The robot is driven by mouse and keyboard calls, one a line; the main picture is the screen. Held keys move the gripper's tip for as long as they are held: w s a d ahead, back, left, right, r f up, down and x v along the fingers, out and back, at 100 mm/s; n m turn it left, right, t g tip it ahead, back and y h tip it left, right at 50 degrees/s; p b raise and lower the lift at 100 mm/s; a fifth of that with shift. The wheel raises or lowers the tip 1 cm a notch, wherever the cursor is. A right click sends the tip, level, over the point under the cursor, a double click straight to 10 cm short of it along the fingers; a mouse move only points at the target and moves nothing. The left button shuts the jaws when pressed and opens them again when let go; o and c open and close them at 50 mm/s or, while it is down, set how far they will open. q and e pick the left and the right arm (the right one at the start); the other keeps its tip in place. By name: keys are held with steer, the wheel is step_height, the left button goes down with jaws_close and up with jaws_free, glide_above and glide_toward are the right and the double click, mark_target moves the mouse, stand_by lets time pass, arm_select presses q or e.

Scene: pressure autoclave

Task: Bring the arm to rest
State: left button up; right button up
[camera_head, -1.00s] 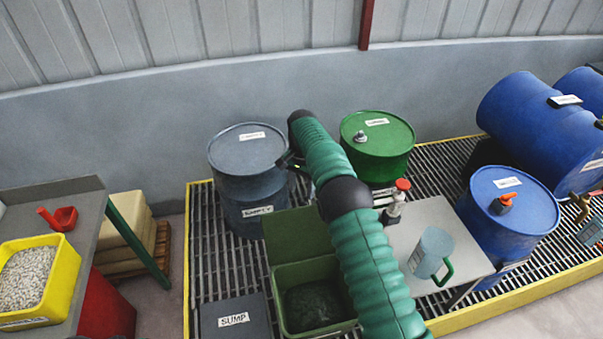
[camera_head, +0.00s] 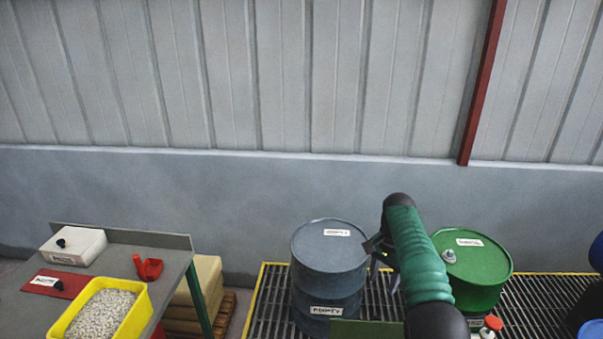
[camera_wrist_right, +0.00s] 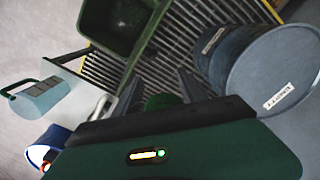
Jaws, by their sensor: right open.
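My right arm, in a green ribbed sleeve, reaches up from the bottom right of the head view. Its gripper (camera_head: 383,262) hangs over the grating between the grey drum (camera_head: 328,266) and the green drum (camera_head: 484,275). In the right wrist view the fingers of the right gripper (camera_wrist_right: 158,92) are spread, with nothing held between them. The grey drum (camera_wrist_right: 278,70) shows at the right of that view, apart from the fingers. My left gripper is in neither view.
Yellow-edged grating (camera_head: 257,300) lies under the drums. A green bin (camera_wrist_right: 118,22), a platform with a light blue jug (camera_wrist_right: 40,98) and a bench (camera_head: 160,275) with a yellow tub of pellets (camera_head: 70,338) stand nearby. A wall (camera_head: 200,195) closes the back.

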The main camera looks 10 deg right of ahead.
steer(key=s+a+f+n+t, duration=0.1)
steer(key=s+a+n, duration=0.2)
steer(key=s, duration=0.7)
steer(key=s+a+f+n, duration=0.1)
steer(key=s+a+n, duration=0.3)
steer(key=s, duration=0.6)
steer(key=s+a+f+n+t, duration=0.1)
steer(key=s+a+n, duration=0.3)
steer(key=s, duration=0.6)
steer(key=shift+s+a+f+t, duration=0.3)
steer(key=shift+a+f, duration=0.1)
steer(key=shift+a, duration=0.3)
